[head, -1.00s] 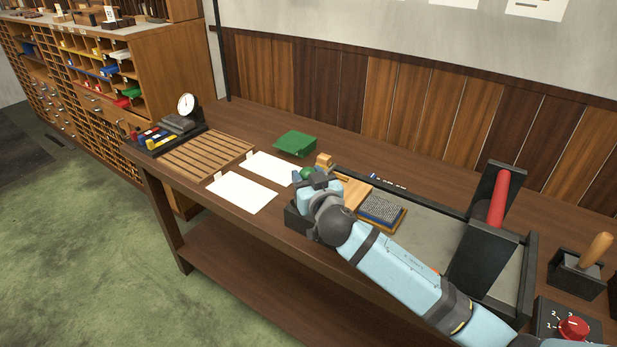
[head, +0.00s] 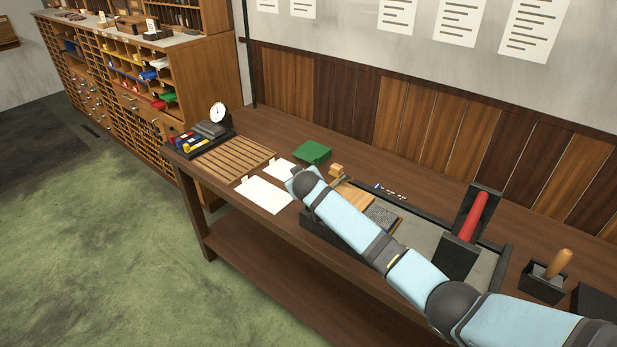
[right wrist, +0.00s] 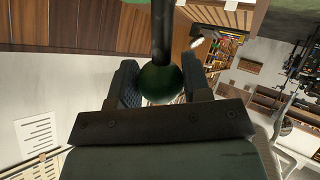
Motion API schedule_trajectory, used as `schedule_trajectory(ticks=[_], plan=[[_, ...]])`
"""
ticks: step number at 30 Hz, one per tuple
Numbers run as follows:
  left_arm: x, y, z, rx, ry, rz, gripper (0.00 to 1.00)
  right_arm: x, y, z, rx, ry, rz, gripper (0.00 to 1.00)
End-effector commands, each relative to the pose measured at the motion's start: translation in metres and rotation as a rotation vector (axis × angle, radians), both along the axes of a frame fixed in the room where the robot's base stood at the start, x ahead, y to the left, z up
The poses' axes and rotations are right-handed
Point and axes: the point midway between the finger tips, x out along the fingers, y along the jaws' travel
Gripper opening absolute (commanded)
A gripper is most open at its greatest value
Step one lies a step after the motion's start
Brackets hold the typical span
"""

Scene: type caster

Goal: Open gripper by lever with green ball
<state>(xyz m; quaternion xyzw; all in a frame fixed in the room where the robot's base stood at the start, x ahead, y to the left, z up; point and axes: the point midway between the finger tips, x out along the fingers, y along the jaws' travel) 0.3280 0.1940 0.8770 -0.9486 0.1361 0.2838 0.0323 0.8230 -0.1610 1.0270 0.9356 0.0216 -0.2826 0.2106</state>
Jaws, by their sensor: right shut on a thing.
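The green ball (right wrist: 160,84) sits on the end of a dark lever rod (right wrist: 162,30) in the right wrist view. My right gripper (right wrist: 160,80) is shut on the ball, with a finger on each side of it. In the head view my right gripper (head: 298,183) is at the end of my blue arm, over the right end of the white papers (head: 264,195). There the ball and the lever are hidden behind my wrist, as is much of the device they belong to. My left gripper is not in view.
A wooden block (head: 336,170) and a grey type block (head: 382,217) lie close beside my forearm. A green pad (head: 312,152) lies behind, a slatted rack (head: 232,158) left.

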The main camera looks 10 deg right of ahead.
Motion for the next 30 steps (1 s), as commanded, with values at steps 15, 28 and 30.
schedule_trajectory(ticks=[15, 28, 30], plan=[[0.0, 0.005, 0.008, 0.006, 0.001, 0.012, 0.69, 0.017, 0.014, -0.011, -0.144, 0.189, 0.002, 0.01], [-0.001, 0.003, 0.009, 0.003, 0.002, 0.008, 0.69, 0.018, 0.014, -0.013, -0.157, 0.203, 0.001, 0.01], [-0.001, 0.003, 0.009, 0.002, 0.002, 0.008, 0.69, 0.018, 0.014, -0.013, -0.157, 0.203, 0.001, 0.01]])
